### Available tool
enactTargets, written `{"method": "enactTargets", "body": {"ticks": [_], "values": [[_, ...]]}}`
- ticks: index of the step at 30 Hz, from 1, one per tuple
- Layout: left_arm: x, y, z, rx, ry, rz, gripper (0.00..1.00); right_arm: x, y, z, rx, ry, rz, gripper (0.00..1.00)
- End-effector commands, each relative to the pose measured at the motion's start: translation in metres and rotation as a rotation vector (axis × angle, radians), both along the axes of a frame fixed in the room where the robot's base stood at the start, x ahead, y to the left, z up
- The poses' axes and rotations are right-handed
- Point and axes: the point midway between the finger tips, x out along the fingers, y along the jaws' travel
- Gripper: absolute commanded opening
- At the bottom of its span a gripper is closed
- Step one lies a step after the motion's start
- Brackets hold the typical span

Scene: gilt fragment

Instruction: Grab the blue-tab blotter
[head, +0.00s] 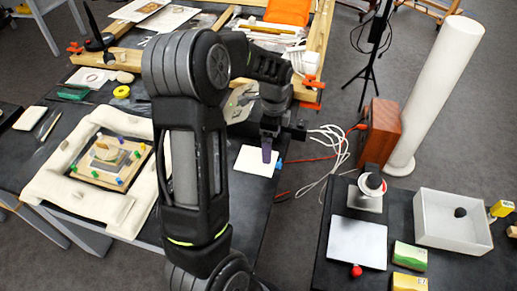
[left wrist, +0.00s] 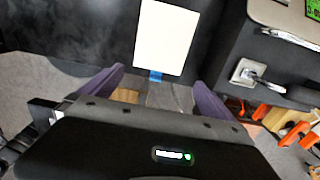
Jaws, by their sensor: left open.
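The blue-tab blotter is a flat white rectangle (head: 254,161) on the dark table, near its right edge in the head view. Its small blue tab shows at the right edge there. In the left wrist view the blotter (left wrist: 166,36) lies just beyond the fingertips, with the blue tab (left wrist: 156,76) on the side facing me. My left gripper (head: 267,150) hovers by the blotter, pointing down. Its two purple fingers (left wrist: 158,86) are spread apart with nothing between them, and the tab lines up with the gap. My right gripper is out of view.
A padded cream frame (head: 78,213) with a gilt fragment lies left of my arm. Loose cables (head: 330,150) and a wooden box (head: 380,135) stand right of the table. A second dark table holds a white open box (head: 453,235). A wooden frame (head: 318,40) lies behind.

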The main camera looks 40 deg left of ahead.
Motion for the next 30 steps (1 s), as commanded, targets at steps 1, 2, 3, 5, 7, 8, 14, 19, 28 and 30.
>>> {"method": "enactTargets", "body": {"ticks": [1, 2, 3, 5, 7, 8, 14, 19, 28, 30], "values": [[0.000, 0.000, 0.000, 0.000, 0.000, 0.000, 1.00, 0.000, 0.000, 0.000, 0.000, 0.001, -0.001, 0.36], [0.000, 0.000, 0.000, 0.000, 0.000, 0.000, 1.00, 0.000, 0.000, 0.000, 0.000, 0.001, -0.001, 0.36], [0.000, 0.000, 0.000, 0.000, 0.000, 0.000, 1.00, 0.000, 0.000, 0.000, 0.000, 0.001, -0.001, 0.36], [0.000, 0.000, 0.000, 0.000, 0.000, 0.001, 1.00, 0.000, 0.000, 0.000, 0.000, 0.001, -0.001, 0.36], [0.000, 0.000, -0.001, 0.000, 0.000, 0.001, 1.00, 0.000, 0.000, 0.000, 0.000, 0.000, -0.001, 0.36], [0.000, 0.000, -0.002, 0.000, 0.001, 0.001, 1.00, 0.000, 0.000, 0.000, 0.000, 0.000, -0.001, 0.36], [-0.001, -0.001, -0.021, -0.001, 0.004, 0.001, 1.00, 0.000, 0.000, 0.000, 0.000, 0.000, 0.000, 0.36], [0.000, 0.000, -0.027, 0.000, 0.000, 0.002, 1.00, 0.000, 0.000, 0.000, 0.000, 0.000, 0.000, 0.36], [0.000, -0.001, -0.034, -0.001, 0.002, 0.002, 1.00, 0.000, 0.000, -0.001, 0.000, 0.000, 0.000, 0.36], [0.000, -0.002, -0.043, -0.001, 0.003, 0.002, 1.00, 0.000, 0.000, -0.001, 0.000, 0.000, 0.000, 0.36]]}}
